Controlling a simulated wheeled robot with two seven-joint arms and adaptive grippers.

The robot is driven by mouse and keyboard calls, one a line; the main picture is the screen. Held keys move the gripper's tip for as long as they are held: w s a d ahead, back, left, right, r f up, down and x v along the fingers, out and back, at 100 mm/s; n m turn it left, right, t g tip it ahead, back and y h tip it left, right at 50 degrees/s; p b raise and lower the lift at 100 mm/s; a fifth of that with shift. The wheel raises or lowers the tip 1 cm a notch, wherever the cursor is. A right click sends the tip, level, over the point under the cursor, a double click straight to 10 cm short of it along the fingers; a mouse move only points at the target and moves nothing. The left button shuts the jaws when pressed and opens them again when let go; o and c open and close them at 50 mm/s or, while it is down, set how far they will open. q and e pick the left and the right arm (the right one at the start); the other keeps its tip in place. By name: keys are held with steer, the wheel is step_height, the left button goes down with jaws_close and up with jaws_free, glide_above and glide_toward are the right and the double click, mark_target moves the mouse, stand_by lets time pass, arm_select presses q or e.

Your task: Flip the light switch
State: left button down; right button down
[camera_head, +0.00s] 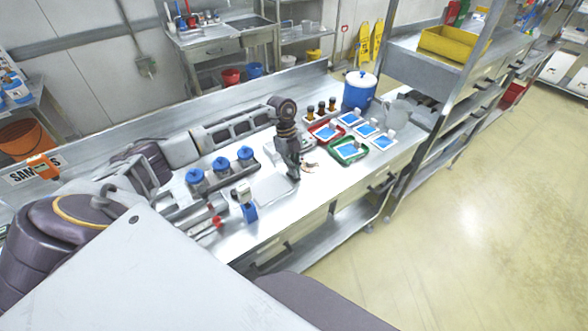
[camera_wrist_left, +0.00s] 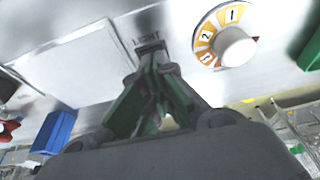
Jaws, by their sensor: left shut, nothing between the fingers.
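The light switch (camera_wrist_left: 150,46) shows in the left wrist view as a small dark piece under the printed word "LIGHT" on a white device face. My left gripper (camera_wrist_left: 155,62) is shut and empty, its tips right at the lower side of the switch. I cannot tell whether they touch it, and they partly hide it. In the head view my left gripper (camera_head: 294,174) points down at the bench, beside a pale flat plate (camera_head: 272,191). The switch cannot be made out there. My right gripper is not in view.
A white dial knob (camera_wrist_left: 236,46) with an orange numbered ring sits right of the switch. Blue-lidded jars (camera_head: 221,167) stand left on the bench. A green tray (camera_head: 348,158), a red tray (camera_head: 324,136) and a blue container (camera_head: 358,92) stand to the right.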

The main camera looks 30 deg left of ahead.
arm_select(q)
steer(key=shift+s+d+r, duration=0.1)
steer(key=shift+s+d, duration=0.05)
steer(key=shift+d, duration=0.15)
steer(key=shift+s+d+p, duration=0.15)
steer(key=shift+d+p, duration=0.2)
steer(key=shift+p, duration=0.05)
steer(key=shift+d, duration=0.1)
stand_by(0.4)
